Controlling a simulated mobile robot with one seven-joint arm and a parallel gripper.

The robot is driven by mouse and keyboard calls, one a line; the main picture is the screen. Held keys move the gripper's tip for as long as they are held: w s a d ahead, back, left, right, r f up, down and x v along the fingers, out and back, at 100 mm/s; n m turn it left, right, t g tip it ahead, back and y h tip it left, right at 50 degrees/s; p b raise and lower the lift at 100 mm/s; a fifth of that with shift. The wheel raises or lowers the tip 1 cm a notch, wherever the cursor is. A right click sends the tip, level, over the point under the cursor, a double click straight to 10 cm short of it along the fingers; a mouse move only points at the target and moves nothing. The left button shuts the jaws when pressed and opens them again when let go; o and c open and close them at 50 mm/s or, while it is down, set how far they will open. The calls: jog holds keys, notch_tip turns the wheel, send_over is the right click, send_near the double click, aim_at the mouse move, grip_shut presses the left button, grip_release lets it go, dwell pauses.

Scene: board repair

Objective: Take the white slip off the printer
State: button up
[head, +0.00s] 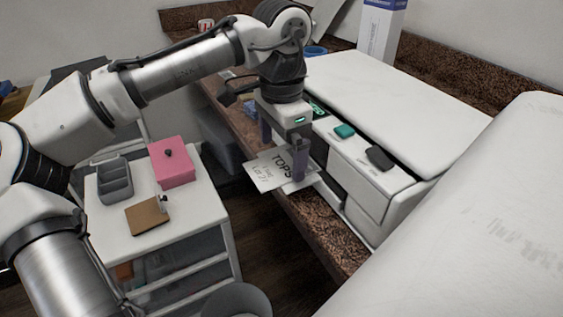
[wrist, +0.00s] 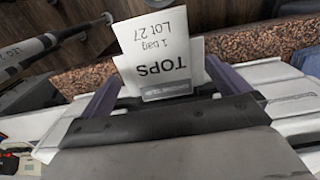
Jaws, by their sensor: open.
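The white slip (head: 268,172), printed "TOPS, 1 bag, Lot 27", sticks out over the counter edge at the front of the white printer (head: 405,95). My gripper (head: 284,158) points down over the slip, with one purple finger at either side of it. In the wrist view the slip (wrist: 160,50) shows upside down between the two spread fingers (wrist: 162,92), with gaps at its sides. The gripper is open. Where the slip meets the printer is partly hidden by the gripper.
A white cart (head: 205,212) at the left holds a grey divided organizer (head: 115,180), a pink box (head: 171,163) and a brown clipboard (head: 148,215). A green block (head: 344,131) and a black block (head: 379,157) sit on the printer's front. The brown counter edge (head: 320,235) runs below.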

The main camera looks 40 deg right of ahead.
aim_at(279, 166)
jog(key=shift+f, duration=0.9)
jog(key=shift+c, duration=0.3)
jog(key=c, duration=0.9)
jog(key=shift+r, duration=0.15)
jog(key=shift+c, duration=0.2)
jog(key=shift+w+a+r, duration=0.1)
jog(key=shift+w+r, duration=0.05)
jog(key=shift+r, duration=0.1)
notch_tip(279, 166, up, 6)
jog(key=r, duration=0.1)
jog(key=w+a, duration=1.2)
jog(key=w, duration=0.3)
jog(key=shift+w+f, duration=0.35)
jog(key=shift+f, duration=0.05)
